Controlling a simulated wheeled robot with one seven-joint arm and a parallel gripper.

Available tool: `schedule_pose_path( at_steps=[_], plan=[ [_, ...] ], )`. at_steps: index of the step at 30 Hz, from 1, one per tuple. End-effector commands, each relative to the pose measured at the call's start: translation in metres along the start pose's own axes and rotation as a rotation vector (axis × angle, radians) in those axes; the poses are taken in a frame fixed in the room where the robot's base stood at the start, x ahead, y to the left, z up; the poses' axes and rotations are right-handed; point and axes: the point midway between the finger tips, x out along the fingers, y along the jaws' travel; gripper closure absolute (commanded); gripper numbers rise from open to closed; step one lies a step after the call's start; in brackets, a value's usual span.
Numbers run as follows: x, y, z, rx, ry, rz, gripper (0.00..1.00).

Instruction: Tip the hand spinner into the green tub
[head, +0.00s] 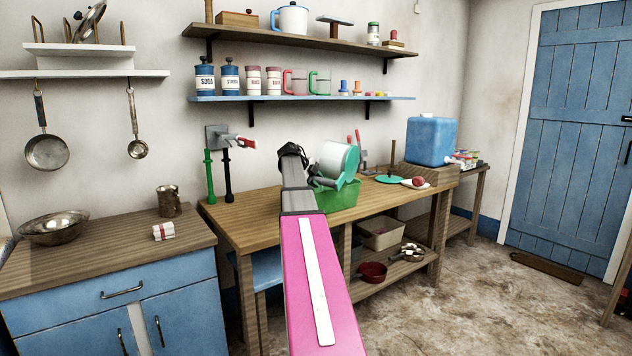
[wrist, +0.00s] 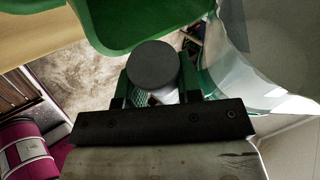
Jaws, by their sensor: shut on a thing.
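The hand spinner (head: 336,160), a pale translucent drum with teal-green parts, is tilted on its side above the green tub (head: 340,198) on the wooden bench. My gripper (head: 308,164) is at the spinner's left side, with its fingers largely hidden in the head view. In the wrist view, my gripper (wrist: 153,90) has its fingers on either side of a dark round knob, shut on the spinner. The translucent drum (wrist: 275,70) shows at right and the tub's green wall (wrist: 130,22) at the top. Whether anything is inside the tub cannot be seen.
The bench (head: 262,208) also carries a blue water container (head: 431,140) and a teal disc (head: 389,179) at right. Green and black taps or pipes (head: 227,175) stand at the back left. A shelf of jars (head: 300,98) hangs above.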

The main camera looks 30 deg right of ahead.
Motion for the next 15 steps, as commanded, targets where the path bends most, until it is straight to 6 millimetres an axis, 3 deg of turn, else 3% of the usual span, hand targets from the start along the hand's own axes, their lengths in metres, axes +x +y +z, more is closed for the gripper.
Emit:
schedule_pose_path(
  at_steps=[15],
  plan=[
    [0.0011, 0.0006, 0.0016, -0.045, 0.053, -0.023, 1.00]
  ],
)
